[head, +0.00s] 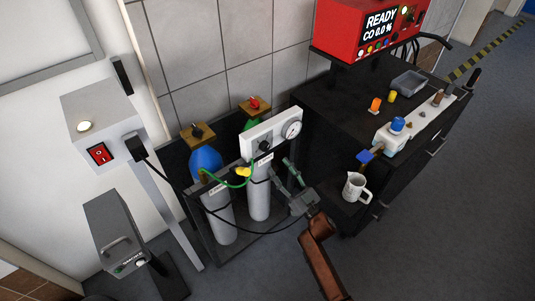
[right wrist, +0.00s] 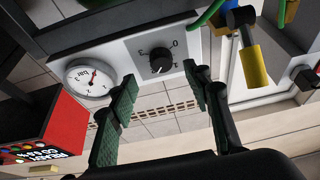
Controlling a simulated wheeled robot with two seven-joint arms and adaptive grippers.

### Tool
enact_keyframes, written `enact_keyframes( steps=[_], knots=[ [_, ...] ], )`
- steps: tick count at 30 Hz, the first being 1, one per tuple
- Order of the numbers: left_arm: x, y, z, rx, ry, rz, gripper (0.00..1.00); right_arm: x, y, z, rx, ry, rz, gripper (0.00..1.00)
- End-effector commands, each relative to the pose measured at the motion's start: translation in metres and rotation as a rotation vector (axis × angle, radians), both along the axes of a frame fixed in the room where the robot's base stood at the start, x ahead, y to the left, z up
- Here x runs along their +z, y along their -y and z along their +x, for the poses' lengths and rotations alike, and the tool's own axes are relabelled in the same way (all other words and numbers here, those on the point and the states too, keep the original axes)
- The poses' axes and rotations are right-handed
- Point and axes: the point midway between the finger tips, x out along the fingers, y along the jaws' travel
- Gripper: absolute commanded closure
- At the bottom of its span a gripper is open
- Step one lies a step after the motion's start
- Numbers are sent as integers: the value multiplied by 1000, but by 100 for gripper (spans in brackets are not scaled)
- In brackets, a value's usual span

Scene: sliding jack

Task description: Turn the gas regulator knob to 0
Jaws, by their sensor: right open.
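The regulator is a white panel (head: 276,137) above two gas cylinders, with a round pressure gauge (head: 291,129) and a small black knob (head: 264,147). In the right wrist view the knob (right wrist: 161,60) sits on the white panel among small printed marks, and the gauge (right wrist: 89,80) is to its left with a red needle. My right gripper (right wrist: 163,84) is open and empty, its green-padded fingers apart, with the knob showing between and beyond the tips. In the head view my right gripper (head: 287,178) is just in front of the panel. My left gripper is not in view.
Blue (head: 206,161) and green cylinder tops stand in a dark rack. A green hose (head: 240,183) and a yellow valve handle (right wrist: 252,66) are beside the panel.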

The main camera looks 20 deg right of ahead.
Motion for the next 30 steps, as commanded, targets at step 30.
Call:
enact_keyframes(
  steps=[30],
  knots=[
    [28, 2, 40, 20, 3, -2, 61, 33, -24, 66, 2, 7, 0, 61]
  ],
)
